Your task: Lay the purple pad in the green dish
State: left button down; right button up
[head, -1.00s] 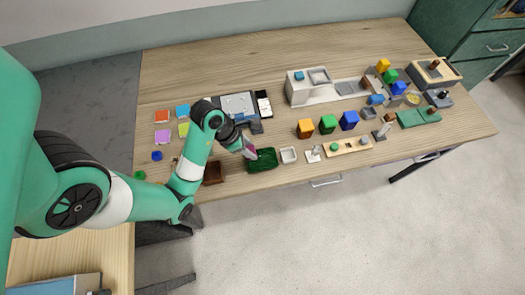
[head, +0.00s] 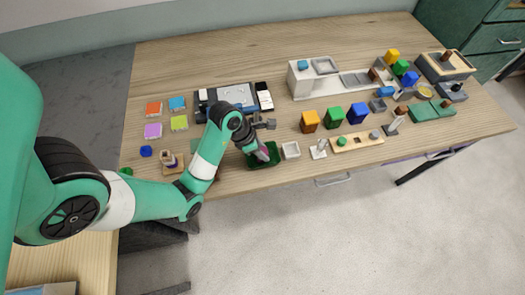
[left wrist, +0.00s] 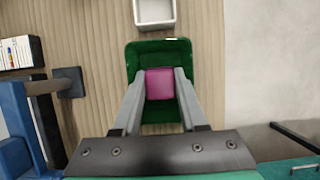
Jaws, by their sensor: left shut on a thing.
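The purple pad (left wrist: 160,84) is a small magenta-purple block between the fingers of my left gripper (left wrist: 160,88). The gripper is shut on it. The green dish (left wrist: 179,55) is a dark green rectangular tray with a low rim, directly beneath the pad in the left wrist view. In the head view my left gripper (head: 262,152) is over the green dish (head: 265,163) near the table's front edge. The fingers hide part of the dish. I cannot tell whether the pad touches the dish floor. My right gripper is not in view.
A white-grey square dish (head: 291,150) stands just right of the green dish, also visible in the left wrist view (left wrist: 154,14). Coloured flat squares (head: 153,131) lie at the left. Orange, green and blue blocks (head: 334,117) stand to the right.

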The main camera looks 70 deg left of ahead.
pick_arm(q)
jog(key=shift+f, duration=0.25)
jog(key=c, duration=0.7)
grip_release()
jog(key=shift+r, duration=0.1)
jog(key=shift+c, duration=0.2)
jog(key=p+v, duration=1.1)
jog(key=v, duration=0.1)
jog(key=shift+r+p, duration=0.2)
jog(key=shift+p, duration=0.2)
